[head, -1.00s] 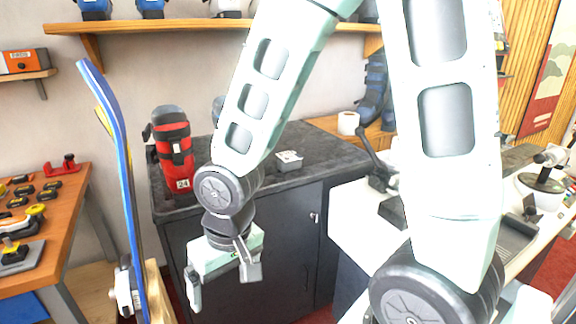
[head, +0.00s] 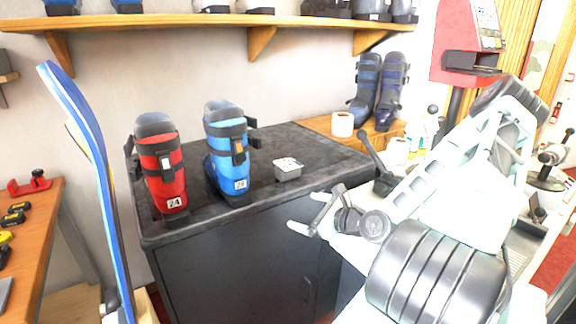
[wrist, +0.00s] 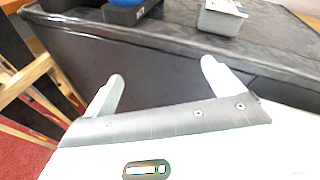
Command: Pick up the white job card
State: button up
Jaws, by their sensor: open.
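A small grey box (head: 288,172) stands on the dark cabinet top, near its front edge and right of the blue boot. White printed card or paper (head: 287,163) shows at its top; I cannot tell whether it is one card or several. The box also shows at the top of the wrist view (wrist: 220,20), its upper part cut off by the picture edge. My gripper (head: 318,208) is open and empty, in front of the cabinet, to the right of and lower than the box. In the wrist view its two fingers (wrist: 163,70) are apart, pointing toward the cabinet front.
A red boot (head: 165,178) and a blue boot (head: 226,150) stand on the cabinet top (head: 262,150). Blue-and-yellow skis (head: 95,160) lean at the left. A white roll (head: 342,124) and dark blue boots (head: 385,95) are behind. A white bench lies right.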

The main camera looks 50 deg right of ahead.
jog(key=s+d+r+m+t+h, duration=0.2)
jog(key=s+d+r+m+h, duration=0.15)
jog(key=d+m, duration=0.25)
jog(key=h+p, duration=0.1)
send_near(295, 168)
jog(key=w, duration=0.3)
jog(key=shift+m, duration=0.3)
jog(key=shift+d+p+x, duration=0.15)
jog(key=shift+p+x, duration=0.35)
jog(key=shift+x, duration=0.8)
jog(key=shift+d+p+x, duration=0.15)
jog(key=shift+p+x, duration=0.3)
jog(key=shift+x, duration=0.85)
jog(key=c, duration=1)
